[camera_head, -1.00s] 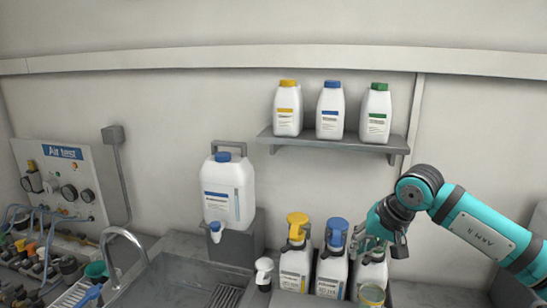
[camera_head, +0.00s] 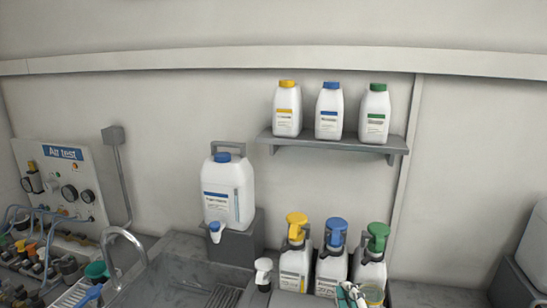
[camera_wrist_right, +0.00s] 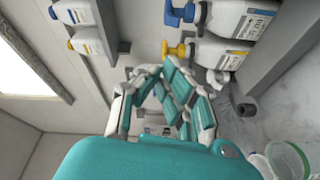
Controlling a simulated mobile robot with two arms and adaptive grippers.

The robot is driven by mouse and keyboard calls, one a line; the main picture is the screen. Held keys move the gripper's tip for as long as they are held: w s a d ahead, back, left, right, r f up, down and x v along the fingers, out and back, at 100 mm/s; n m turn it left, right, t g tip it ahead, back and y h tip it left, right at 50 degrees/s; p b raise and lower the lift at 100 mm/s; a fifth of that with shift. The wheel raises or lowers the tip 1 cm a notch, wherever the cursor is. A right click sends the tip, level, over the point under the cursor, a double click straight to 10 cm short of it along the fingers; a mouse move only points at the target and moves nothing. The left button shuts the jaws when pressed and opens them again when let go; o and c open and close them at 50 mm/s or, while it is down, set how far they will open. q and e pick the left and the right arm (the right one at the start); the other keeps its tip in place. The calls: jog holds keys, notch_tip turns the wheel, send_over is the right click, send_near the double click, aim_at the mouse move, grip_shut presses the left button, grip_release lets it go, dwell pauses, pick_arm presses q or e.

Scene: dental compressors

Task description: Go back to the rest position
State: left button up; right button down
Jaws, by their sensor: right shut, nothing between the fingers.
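My right gripper (camera_head: 350,296) shows at the bottom edge of the head view, in front of the blue and green pump bottles. Only a small teal and white part of it is visible. In the right wrist view its fingers (camera_wrist_right: 160,70) come together at the tips with nothing between them. My left gripper is not in view.
Pump bottles with yellow (camera_head: 296,255), blue (camera_head: 333,268) and green (camera_head: 371,270) tops stand in a row. A wall shelf (camera_head: 340,144) holds three bottles. A sink (camera_head: 180,285) lies left.

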jog(key=s+d+f+m+g+h, duration=0.1)
jog(key=s+d+f+m+g, duration=0.25)
jog(key=s+f, duration=0.3)
jog(key=s+d+f+m+g+h, duration=0.1)
jog(key=s+d+f+m+g, duration=0.1)
jog(key=s+f+m+g, duration=0.85)
jog(key=s+f, duration=0.6)
jog(key=s, duration=0.4)
notch_tip(320, 180, down, 30)
jog(key=s+g+b, duration=0.1)
jog(key=g+b, duration=0.1)
jog(key=b, duration=0.3)
jog(key=s+d+f+b, duration=0.3)
jog(key=s+f, duration=1.4)
jog(key=f, duration=0.2)
jog(key=shift+f+g, duration=0.3)
jog(key=shift+g, duration=0.1)
